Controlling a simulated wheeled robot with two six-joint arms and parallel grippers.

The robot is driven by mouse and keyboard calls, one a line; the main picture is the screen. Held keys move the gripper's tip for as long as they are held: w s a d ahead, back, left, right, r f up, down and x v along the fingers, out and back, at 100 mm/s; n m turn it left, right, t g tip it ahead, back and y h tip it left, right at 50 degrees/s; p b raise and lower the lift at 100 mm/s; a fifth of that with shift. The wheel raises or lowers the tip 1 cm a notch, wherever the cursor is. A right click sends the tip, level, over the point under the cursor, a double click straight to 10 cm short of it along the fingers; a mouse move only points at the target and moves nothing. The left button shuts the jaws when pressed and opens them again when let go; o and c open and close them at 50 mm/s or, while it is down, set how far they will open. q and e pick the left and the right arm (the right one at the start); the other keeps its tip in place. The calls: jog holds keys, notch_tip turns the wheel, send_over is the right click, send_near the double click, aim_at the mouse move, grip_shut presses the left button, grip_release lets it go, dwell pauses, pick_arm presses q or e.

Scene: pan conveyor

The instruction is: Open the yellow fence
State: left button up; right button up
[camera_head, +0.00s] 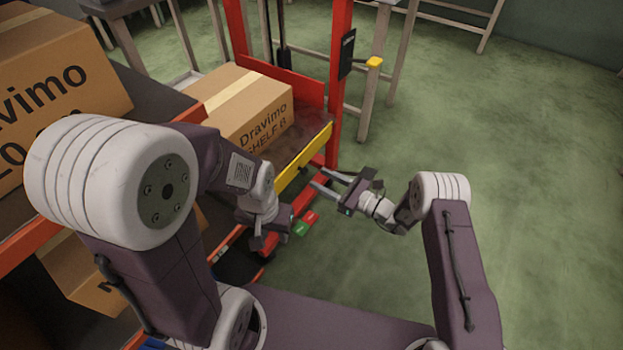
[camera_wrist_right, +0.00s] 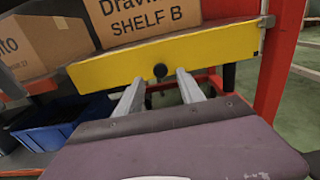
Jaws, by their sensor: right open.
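The yellow fence (camera_head: 317,149) is a flat bar along the near edge of the red lift's platform, in front of a cardboard box. In the right wrist view the fence (camera_wrist_right: 205,50) spans the upper middle and stands upright. A dark round knob (camera_wrist_right: 160,70) is on its face. My right gripper (camera_head: 318,180) is open and points at the fence; in its wrist view the fingertips (camera_wrist_right: 160,79) lie on either side of the knob, with no visible grip on it. My left gripper (camera_head: 265,236) points down near the platform's left part; its fingers are partly hidden.
The box (camera_head: 247,112) marked "SHELF B" sits on the platform behind the fence. A red upright (camera_head: 339,60) stands at the platform's right end. Shelving with boxes (camera_head: 60,85) is at left. A blue bin (camera_wrist_right: 62,128) is below. Green floor at right is clear.

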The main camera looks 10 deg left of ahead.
aim_at(306, 172)
jog(key=b+x, duration=0.1)
jog(key=x, duration=0.3)
jog(key=shift+f+b, duration=0.1)
jog(key=shift+b, duration=0.25)
jog(key=shift+a, duration=0.2)
pick_arm(q)
notch_tip(306, 172, down, 3)
jog(key=shift+r, duration=0.2)
pick_arm(e)
grip_shut()
dwell(0.4)
